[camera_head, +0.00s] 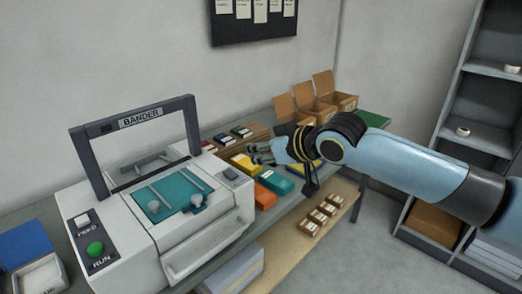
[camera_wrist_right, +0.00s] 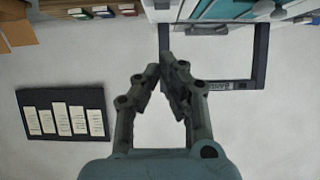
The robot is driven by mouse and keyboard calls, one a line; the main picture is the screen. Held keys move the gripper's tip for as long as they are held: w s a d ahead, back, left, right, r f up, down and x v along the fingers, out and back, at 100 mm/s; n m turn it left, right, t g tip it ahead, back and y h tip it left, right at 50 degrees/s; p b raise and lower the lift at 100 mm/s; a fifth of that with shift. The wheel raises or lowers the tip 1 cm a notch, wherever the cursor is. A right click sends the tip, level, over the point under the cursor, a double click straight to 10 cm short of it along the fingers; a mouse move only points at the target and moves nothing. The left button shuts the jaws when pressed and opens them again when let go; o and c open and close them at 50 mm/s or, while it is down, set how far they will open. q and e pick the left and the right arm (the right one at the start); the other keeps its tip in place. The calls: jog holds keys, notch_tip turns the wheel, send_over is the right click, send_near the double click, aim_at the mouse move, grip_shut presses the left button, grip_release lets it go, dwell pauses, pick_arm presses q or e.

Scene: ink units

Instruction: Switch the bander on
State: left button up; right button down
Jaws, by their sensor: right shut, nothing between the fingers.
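The bander (camera_head: 205,235) is a white machine at the left of the head view, with a dark upright frame labelled BANDER (camera_head: 140,118) and a teal bed (camera_head: 168,195). A green RUN button (camera_head: 95,249) and a FEED switch (camera_head: 82,221) sit on its dark left panel. My left gripper is not in view.
Orange (camera_head: 264,197) and teal (camera_head: 276,181) packs lie on the bench beside the bander. Open cardboard boxes (camera_head: 325,103) stand behind. A dark notice board (camera_head: 253,28) hangs on the wall; it also shows in the right wrist view (camera_wrist_right: 62,98). Grey shelving (camera_head: 480,135) stands at right.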

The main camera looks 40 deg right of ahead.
jog(key=shift+s+r, duration=0.25)
jog(key=shift+s, duration=0.2)
jog(key=w+d+r+m+t+h+b, duration=0.1)
jog(key=d+r+m+t+h+b, duration=0.2)
jog(key=m+t+b, duration=0.35)
notch_tip(320, 180, down, 8)
jog(key=s+a+n+y+b, duration=0.2)
jog(key=n+b, duration=0.4)
jog(key=b, duration=0.7)
jog(key=shift+s+a+y+b, duration=0.15)
jog(key=shift+a+y+b, duration=0.25)
jog(key=shift+y, duration=0.3)
